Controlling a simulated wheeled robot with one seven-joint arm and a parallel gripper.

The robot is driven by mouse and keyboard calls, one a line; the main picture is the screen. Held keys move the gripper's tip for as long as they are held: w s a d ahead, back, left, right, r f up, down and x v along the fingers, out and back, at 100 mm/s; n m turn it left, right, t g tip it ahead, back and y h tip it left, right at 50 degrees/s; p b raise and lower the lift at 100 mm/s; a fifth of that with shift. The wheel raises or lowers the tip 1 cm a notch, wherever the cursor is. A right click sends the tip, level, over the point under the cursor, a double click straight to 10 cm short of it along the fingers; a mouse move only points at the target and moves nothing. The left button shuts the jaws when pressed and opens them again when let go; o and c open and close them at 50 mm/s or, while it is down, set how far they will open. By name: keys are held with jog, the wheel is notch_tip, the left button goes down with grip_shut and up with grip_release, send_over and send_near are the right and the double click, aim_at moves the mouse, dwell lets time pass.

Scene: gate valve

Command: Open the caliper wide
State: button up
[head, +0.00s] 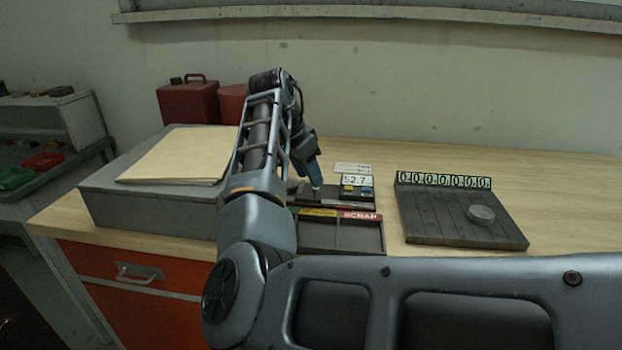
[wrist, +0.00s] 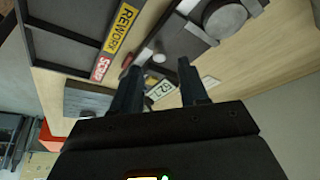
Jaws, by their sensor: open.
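The caliper's readout (head: 357,181) shows 52.7 on a small dark block with coloured buttons, behind the tray on the bench. In the wrist view the readout (wrist: 159,90) appears turned, between my two fingers. My gripper (wrist: 158,66) is open, with its two dark fingers apart and nothing seen held between them. In the head view the gripper (head: 315,182) points down just left of the readout. My arm and the viewing angle hide most of the caliper's jaws, so I cannot tell how far apart they are or whether a finger touches them.
A dark tray (head: 340,236) with REWORK and SCRAP labels lies in front of the readout. A grooved grey plate (head: 440,228) with a metal puck (head: 481,214) and number tiles is at the right. A grey case (head: 155,210) with a folder (head: 178,156) is at the left.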

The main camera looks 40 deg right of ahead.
aim_at(313, 190)
jog(key=shift+x, duration=1.8)
jog(key=shift+c, duration=0.4)
grip_shut()
